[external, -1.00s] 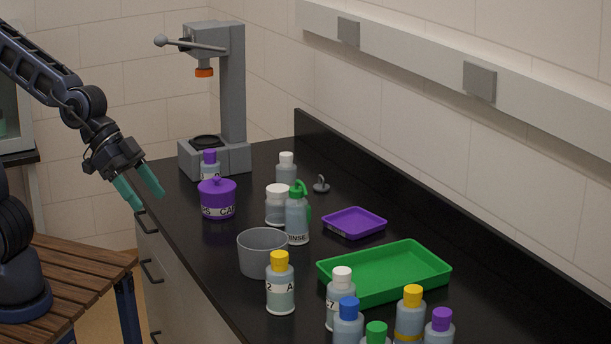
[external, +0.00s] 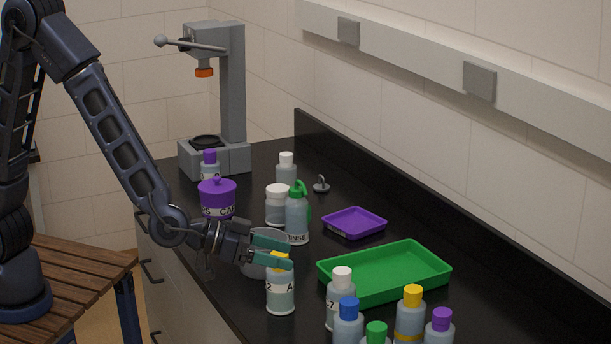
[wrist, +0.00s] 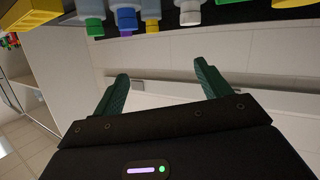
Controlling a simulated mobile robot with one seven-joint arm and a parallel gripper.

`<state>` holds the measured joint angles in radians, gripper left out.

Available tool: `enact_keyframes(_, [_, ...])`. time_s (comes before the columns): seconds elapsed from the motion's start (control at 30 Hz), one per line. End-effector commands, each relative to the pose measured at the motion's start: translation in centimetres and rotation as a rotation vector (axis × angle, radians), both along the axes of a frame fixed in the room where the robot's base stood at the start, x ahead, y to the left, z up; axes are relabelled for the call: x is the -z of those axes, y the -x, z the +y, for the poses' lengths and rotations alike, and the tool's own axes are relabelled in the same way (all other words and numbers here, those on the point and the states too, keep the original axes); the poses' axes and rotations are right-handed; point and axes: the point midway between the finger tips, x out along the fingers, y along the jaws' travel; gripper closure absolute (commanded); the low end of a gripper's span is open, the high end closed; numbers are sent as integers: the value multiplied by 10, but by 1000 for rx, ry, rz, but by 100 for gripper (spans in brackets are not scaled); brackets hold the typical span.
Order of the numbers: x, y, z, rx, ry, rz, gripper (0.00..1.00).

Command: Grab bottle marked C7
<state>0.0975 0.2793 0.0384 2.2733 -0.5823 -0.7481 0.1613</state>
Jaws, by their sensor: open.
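A white-capped bottle (external: 341,288) stands in front of the green tray in the external view. Its label shows a "7"; the rest is turned away or hidden, and a blue-capped bottle partly covers it. A white-capped bottle (wrist: 190,12) also shows at the top of the wrist view, which looks inverted. My gripper (external: 285,252) is open and empty. In the external view it overlaps the yellow cap of a bottle labelled with "2" and "A" (external: 281,290), left of the white-capped bottle; contact cannot be told. Its green fingers (wrist: 162,76) are spread in the wrist view.
Blue-capped (external: 348,325), green-capped (external: 376,333), yellow-capped (external: 410,315) and purple-capped (external: 440,328) bottles crowd the near right. The green tray (external: 400,250) and purple tray (external: 354,222) are empty.

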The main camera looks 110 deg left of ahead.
Motion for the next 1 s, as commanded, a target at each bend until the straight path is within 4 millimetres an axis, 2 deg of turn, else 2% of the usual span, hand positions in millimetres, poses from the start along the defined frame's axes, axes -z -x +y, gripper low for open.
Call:
enact_keyframes(0.03, [13, -7, 4, -27, -19, -14, 24])
enact_keyframes(0.2, [45, -22, 20, -122, -98, -77, 24])
enact_keyframes(0.5, [89, -28, 39, -252, -239, -165, 24])
enact_keyframes(0.77, [97, -31, 45, -283, -277, -186, 24])
enact_keyframes(1.0, [97, -53, 63, -284, -277, -186, 24])
